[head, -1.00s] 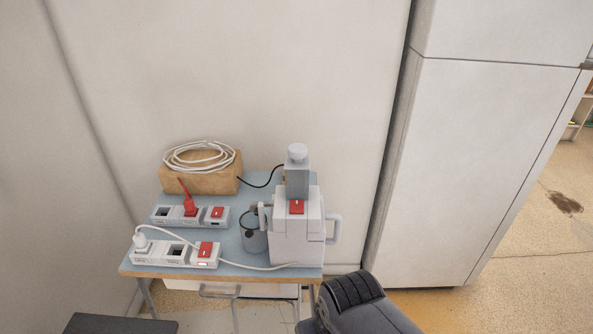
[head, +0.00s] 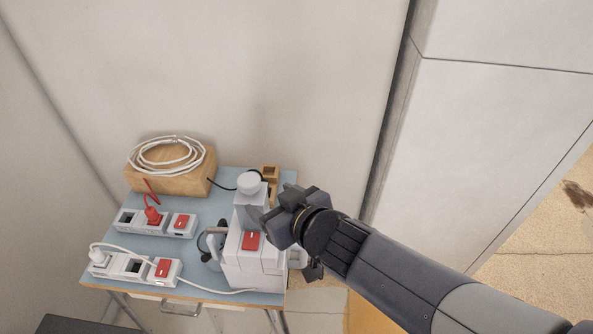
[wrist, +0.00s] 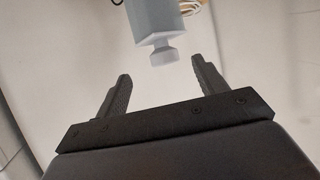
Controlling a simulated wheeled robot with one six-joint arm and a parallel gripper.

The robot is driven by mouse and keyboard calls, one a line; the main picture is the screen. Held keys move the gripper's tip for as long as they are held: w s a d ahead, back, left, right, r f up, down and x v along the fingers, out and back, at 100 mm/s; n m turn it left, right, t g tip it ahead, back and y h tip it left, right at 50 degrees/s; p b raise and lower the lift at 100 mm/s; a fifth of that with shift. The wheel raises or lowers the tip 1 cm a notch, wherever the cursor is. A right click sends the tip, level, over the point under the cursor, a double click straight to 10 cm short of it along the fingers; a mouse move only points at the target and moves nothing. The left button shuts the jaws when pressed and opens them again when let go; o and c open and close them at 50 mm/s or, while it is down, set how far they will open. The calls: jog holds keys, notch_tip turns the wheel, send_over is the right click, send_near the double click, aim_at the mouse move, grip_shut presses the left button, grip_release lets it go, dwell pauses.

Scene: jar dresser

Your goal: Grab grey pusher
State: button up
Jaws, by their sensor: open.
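My gripper (head: 270,208) is open and empty, just right of the pusher in the head view. It also shows in the wrist view (wrist: 160,72). My gripper partly covers the machine's right side. I cannot tell whether a finger touches the pusher.
A blue-topped table (head: 210,287) carries two power strips (head: 157,222) (head: 133,268) with red switches. A wooden block (head: 170,172) with coiled white cable (head: 165,155) stands at the back left. A clear jug (head: 208,245) is left of the machine. A white cabinet (head: 490,130) stands at the right.

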aim_at(253, 187)
jog(key=shift+w+a+r+n+y, duration=0.3)
jog(key=shift+w+a+y, duration=0.05)
jog(key=shift+a+y, duration=0.15)
jog(key=b+x, duration=0.3)
jog(key=x, duration=0.1)
jog(key=shift+w+a+f, duration=0.15)
jog(key=shift+f, duration=0.05)
jog(key=shift+w+a, duration=0.2)
jog(key=shift+w, duration=0.05)
jog(key=b+x, duration=0.1)
jog(key=x, duration=0.3)
jog(key=shift+w+d+b, duration=0.1)
jog(key=shift+d+b, duration=0.1)
jog(key=shift+b, duration=0.1)
jog(key=shift+w+a+f, duration=0.15)
jog(key=shift+w+a, duration=0.2)
jog(key=shift+w, duration=0.05)
jog(key=c, duration=1.4)
